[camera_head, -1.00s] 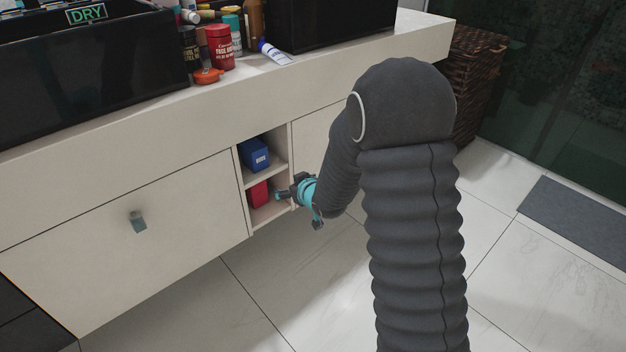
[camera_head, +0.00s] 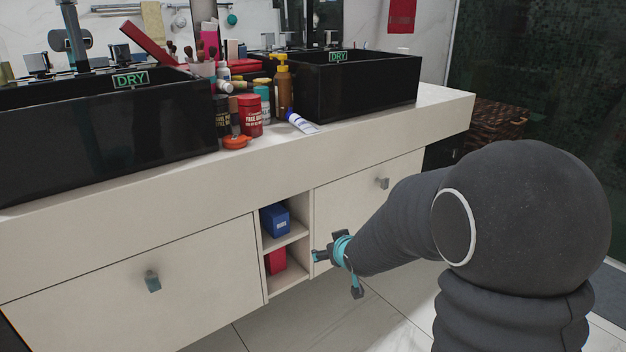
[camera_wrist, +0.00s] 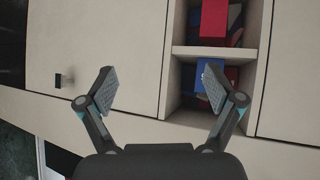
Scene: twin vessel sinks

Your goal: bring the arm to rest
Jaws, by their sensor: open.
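My gripper (camera_head: 318,256) is at the end of my dark sleeved arm, in front of the vanity by the right edge of the open shelf niche. In the wrist view my gripper (camera_wrist: 159,86) has its two fingers spread wide, with nothing between them. The view there is turned, with the vanity front behind the fingers. The niche holds a blue box (camera_head: 275,220) on its upper shelf and a red box (camera_head: 276,261) below. Both show in the wrist view too, the red box (camera_wrist: 214,18) above the blue box (camera_wrist: 209,72).
The vanity (camera_head: 230,175) has a left drawer (camera_head: 130,285) and a right drawer (camera_head: 360,200), both with knobs. Two black sinks (camera_head: 355,90) and several bottles stand on top. A wicker basket (camera_head: 497,122) is at the right. The tiled floor below looks clear.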

